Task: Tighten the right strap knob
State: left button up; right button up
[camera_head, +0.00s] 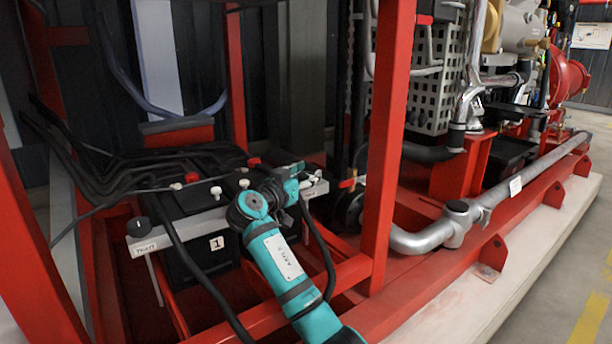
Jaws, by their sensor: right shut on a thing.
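A light grey strap bar (180,234) runs across the front of a black battery with a "1" label (217,243). The left strap knob (139,227) is black and stands at the bar's left end, above a "TIGHT" label. My teal right arm reaches in from the bottom, and its gripper (306,181) is at the bar's right end. It is shut there on the right strap knob, which is mostly hidden by the gripper. How far the knob is turned cannot be told. My left gripper is not in view.
A red frame post (388,140) stands just right of my gripper, and a red lower beam (345,278) crosses in front. Black cables (170,165) run over the battery. A grey pipe (425,240) lies farther right. Open floor (570,270) is at the far right.

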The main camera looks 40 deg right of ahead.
jog(key=o, duration=1.2)
jog(key=v, duration=1.2)
jog(key=shift+s, duration=0.1)
